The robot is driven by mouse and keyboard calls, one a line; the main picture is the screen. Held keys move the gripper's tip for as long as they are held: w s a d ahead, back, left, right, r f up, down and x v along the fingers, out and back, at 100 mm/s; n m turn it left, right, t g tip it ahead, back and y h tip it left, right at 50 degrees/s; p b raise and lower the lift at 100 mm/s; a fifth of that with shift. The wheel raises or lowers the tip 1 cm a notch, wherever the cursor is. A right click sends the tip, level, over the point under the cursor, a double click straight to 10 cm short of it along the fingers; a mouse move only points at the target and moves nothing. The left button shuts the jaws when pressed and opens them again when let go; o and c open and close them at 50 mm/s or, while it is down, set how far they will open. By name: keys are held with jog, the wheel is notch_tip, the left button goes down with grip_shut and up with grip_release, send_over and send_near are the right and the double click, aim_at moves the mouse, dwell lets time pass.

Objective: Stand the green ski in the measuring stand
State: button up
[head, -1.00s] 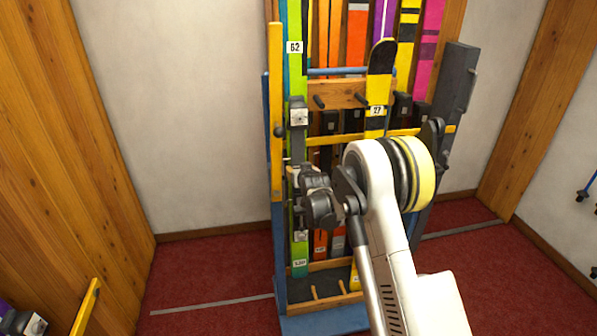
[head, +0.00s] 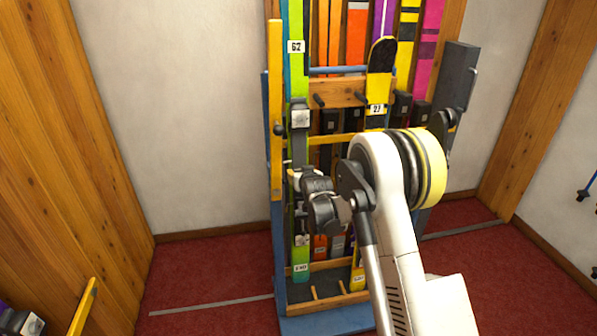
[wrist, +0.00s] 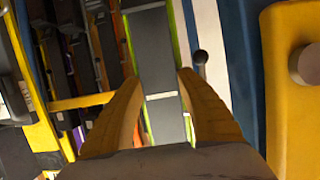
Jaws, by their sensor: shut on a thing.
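The green ski (head: 296,75) stands nearly upright at the left side of the blue-framed rack, with a "62" label near its upper part and a dark binding. My gripper (head: 298,178) is shut on the ski below the binding. In the wrist view, the ski (wrist: 155,55) shows as a dark plate with green edges between the two yellow fingers of my gripper (wrist: 157,78). My wrist hides part of the ski in the head view. I cannot make out the measuring stand with certainty.
The rack (head: 278,235) holds several other skis, including a black and yellow ski labelled "27" (head: 379,85) close to my arm. A yellow bar (head: 85,308) stands at the lower left. Red floor (head: 205,275) is clear left of the rack.

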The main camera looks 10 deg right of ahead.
jog(key=s+b, duration=0.4)
jog(key=s, duration=1.7)
jog(key=shift+s, duration=0.2)
